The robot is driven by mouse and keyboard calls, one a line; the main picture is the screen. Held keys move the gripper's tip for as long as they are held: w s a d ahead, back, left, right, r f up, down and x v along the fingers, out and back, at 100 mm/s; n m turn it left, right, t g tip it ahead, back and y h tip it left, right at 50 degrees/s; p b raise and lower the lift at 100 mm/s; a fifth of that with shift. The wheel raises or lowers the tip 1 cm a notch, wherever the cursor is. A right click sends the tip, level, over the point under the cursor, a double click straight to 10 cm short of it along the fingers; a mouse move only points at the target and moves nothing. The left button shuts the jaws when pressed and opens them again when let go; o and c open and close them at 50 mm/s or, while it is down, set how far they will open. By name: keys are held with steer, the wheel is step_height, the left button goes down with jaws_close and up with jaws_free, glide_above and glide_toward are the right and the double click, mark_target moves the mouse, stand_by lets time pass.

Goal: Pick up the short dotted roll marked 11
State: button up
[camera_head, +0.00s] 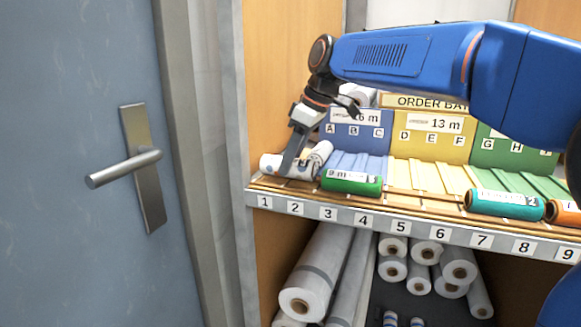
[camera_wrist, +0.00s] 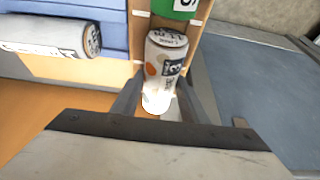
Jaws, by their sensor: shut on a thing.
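A short white roll with orange and grey dots (camera_head: 270,163) lies at the left end of the shelf, above the tags 1 and 2. It also shows in the wrist view (camera_wrist: 163,60), standing out between the fingers. Its label is turned sideways, and I cannot read the number surely. My gripper (camera_head: 298,168) points down and is shut on this roll, with a finger on each side in the wrist view (camera_wrist: 160,95). The finger in front hides part of the roll in the head view. I cannot tell whether the roll still touches the shelf.
A green roll (camera_head: 351,183) lies close to the right, with teal (camera_head: 505,205) and orange (camera_head: 562,214) rolls farther along. Another pale roll (camera_wrist: 50,37) lies on the blue bay. The side post (camera_head: 232,120) is close on the left. Long rolls (camera_head: 322,265) fill the space below.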

step_height(320, 180, up, 26)
steer(key=shift+r, duration=0.15)
